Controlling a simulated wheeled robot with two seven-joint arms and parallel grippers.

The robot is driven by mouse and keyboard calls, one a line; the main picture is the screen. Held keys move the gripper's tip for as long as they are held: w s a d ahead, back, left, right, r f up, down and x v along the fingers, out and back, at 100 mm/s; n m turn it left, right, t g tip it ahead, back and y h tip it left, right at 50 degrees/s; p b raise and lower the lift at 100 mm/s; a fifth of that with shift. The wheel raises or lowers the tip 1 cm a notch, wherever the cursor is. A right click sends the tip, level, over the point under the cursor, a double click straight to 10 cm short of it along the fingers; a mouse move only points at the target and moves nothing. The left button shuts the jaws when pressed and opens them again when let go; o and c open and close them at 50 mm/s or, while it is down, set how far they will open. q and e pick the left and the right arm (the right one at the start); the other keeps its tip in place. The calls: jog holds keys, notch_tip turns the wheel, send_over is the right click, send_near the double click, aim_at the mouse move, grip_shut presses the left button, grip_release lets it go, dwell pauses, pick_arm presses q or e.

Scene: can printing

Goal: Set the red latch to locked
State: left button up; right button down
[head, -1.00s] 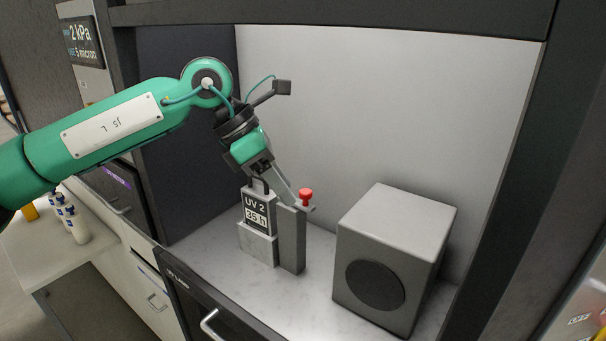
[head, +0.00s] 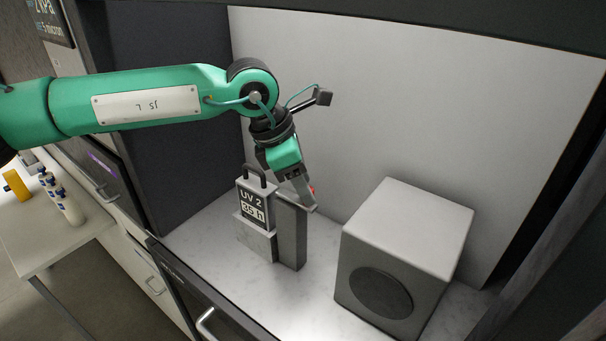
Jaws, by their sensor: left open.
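The red latch (head: 312,189) sits at the top of a grey post (head: 291,238). Only a sliver of its red knob shows, as my gripper covers the rest, so its setting cannot be read. My left gripper (head: 308,203) points down at the post top with its fingers right at the red knob. It is open; whether the fingers touch the knob cannot be told. My right gripper is not in view.
A grey block with a handle and a "UV 2 35 h" label (head: 253,206) stands left of the post. A large grey box with a round dark disc (head: 405,245) stands to the right. Cabinet walls enclose the left and back.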

aim_at(287, 196)
pick_arm(q)
jog(key=shift+s, duration=0.2)
jog(key=shift+f, duration=0.1)
grip_shut()
jog(key=shift+w+a+f+b, duration=0.1)
jog(key=shift+w+a+b, duration=0.25)
jog(key=shift+b, duration=0.15)
jog(key=shift+w+a+b, duration=0.55)
jog(key=shift+a+b, duration=0.05)
jog(key=shift+a, duration=0.3)
jog(key=shift+w+a, duration=0.15)
jog(key=shift+r, duration=0.25)
jog(key=shift+c, duration=2.2)
grip_release()
jog(key=o, duration=0.3)
jog(key=shift+o, duration=0.7)
jog(key=shift+a+f, duration=0.1)
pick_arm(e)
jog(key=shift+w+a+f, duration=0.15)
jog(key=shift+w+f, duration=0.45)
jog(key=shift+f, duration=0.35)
